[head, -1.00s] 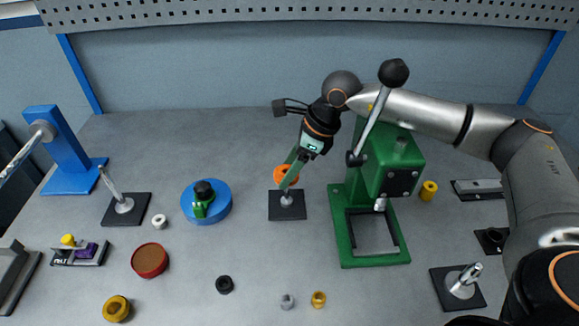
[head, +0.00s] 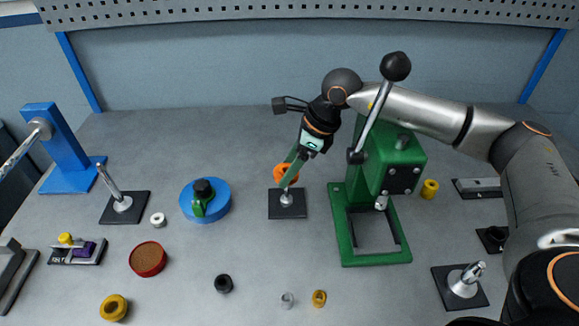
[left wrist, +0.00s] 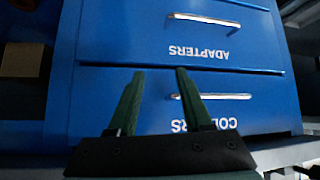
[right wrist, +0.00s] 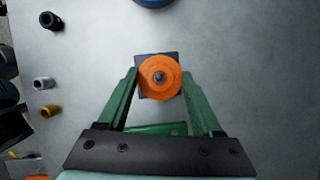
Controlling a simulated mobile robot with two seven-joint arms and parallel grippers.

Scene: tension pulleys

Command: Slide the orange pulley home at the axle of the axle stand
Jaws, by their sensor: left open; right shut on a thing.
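The orange pulley (head: 286,174) is held in my right gripper (head: 286,177), just above the black base plate (head: 288,212) of the axle stand at mid-table. A short grey collar (head: 287,199) of the stand shows under the pulley. In the right wrist view the pulley (right wrist: 147,87) lies between the green fingers of the gripper (right wrist: 160,82), centred over the plate, with a dark round spot at its middle. I cannot tell how far down the axle it sits. My left gripper (left wrist: 155,78) is open and empty in front of blue drawers (left wrist: 110,45).
A green press (head: 377,258) stands close right of the stand. A blue disc (head: 221,212) lies to its left. Other stands with tilted posts are at left (head: 118,216) and lower right (head: 447,291). Small rings and a red-rimmed round (head: 148,272) lie in front.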

